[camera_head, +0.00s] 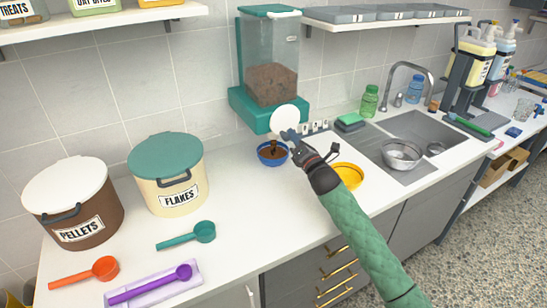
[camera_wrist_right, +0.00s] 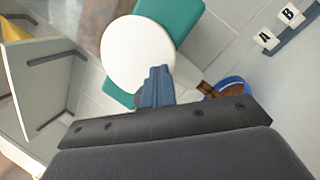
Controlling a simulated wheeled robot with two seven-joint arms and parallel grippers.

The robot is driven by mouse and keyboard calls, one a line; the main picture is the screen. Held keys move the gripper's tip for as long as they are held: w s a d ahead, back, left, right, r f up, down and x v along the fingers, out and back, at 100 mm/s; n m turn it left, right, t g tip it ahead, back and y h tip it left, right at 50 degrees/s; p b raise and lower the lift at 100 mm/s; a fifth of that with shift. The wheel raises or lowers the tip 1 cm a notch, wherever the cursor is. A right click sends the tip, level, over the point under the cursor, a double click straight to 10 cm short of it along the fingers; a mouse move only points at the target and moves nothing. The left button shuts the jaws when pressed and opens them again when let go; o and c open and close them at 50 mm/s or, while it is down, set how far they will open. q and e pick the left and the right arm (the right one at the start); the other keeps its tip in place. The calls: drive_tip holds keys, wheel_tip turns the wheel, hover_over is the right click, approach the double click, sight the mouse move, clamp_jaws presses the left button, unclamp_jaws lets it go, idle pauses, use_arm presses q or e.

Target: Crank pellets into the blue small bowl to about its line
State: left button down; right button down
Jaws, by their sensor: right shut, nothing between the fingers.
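A teal dispenser (camera_head: 238,98) with a clear hopper of brown pellets (camera_head: 272,84) is mounted at the wall. A round white disc (camera_head: 283,118) is on its front; it also shows in the wrist view (camera_wrist_right: 136,50). The blue small bowl (camera_head: 260,158) stands on the counter below, with brown pellets in it and a brown clump showing above them. In the wrist view the bowl (camera_wrist_right: 236,80) is partly hidden by my gripper. I cannot make out its line. My right gripper (camera_head: 289,134) is shut and empty, at the disc's lower edge; contact is unclear. My left gripper is out of view.
A yellow bowl (camera_head: 348,176) stands beside my right forearm. A sink (camera_head: 415,165) with a metal bowl (camera_head: 401,156) is to the right. Pellets (camera_head: 80,218) and flakes (camera_head: 170,193) tubs and several scoops stand left. The counter's front middle is clear.

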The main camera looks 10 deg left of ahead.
drive_tip(key=shift+s+a, duration=0.1)
drive_tip(key=shift+s, duration=0.15)
drive_tip(key=s+d+p, duration=0.1)
drive_tip(key=s+d, duration=0.4)
drive_tip(key=s, duration=0.1)
drive_tip(key=shift+s+p, duration=0.2)
drive_tip(key=shift+p, duration=0.15)
idle(0.4)
drive_tip(key=shift+f, duration=0.15)
